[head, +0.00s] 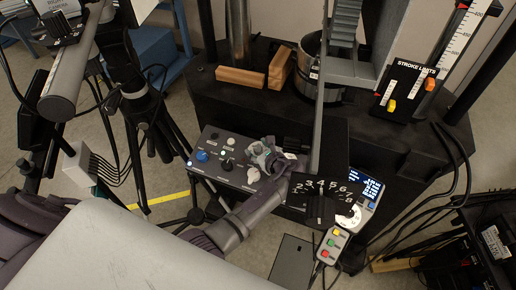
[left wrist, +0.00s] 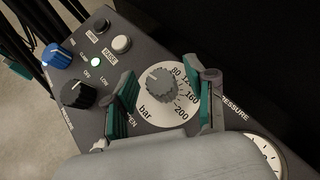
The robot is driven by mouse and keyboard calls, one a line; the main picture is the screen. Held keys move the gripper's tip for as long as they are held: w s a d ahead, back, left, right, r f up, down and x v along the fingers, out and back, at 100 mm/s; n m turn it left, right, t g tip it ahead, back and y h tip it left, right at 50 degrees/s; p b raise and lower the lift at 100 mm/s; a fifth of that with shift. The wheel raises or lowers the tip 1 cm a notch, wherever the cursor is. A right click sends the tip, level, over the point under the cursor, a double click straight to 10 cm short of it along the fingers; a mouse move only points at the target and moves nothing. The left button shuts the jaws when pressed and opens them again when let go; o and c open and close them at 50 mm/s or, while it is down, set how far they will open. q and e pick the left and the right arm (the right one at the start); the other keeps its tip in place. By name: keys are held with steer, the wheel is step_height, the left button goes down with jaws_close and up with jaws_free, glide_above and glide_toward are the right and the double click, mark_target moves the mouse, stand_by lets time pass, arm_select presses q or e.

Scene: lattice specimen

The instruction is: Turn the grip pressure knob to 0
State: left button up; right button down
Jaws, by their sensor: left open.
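The grip pressure knob (left wrist: 161,84) is a grey ribbed knob on a white round dial in the left wrist view. The dial is marked bar, with 80, 120, 160 and 200 on its right side. A light line on the knob points to the upper left; the lower-scale marks there are not readable. My left gripper (left wrist: 165,104) is open, one finger on each side of the knob, with gaps visible. In the head view my left gripper (head: 268,158) is over the right part of the control panel (head: 205,168) and covers most of the knob. My right gripper is not in view.
A blue knob (left wrist: 57,57), a black knob (left wrist: 78,94) and two push buttons (left wrist: 122,44) are left of the dial. A gauge (left wrist: 265,154) is at lower right. A numbered black plate (head: 318,190) and a pendant with coloured buttons (head: 330,243) are close to my left gripper.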

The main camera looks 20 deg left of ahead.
arm_select(q)
steer(key=v, duration=0.7)
steer(key=shift+s+d+r, duration=0.1)
steer(key=shift+s+d, duration=0.05)
stand_by(1.1)
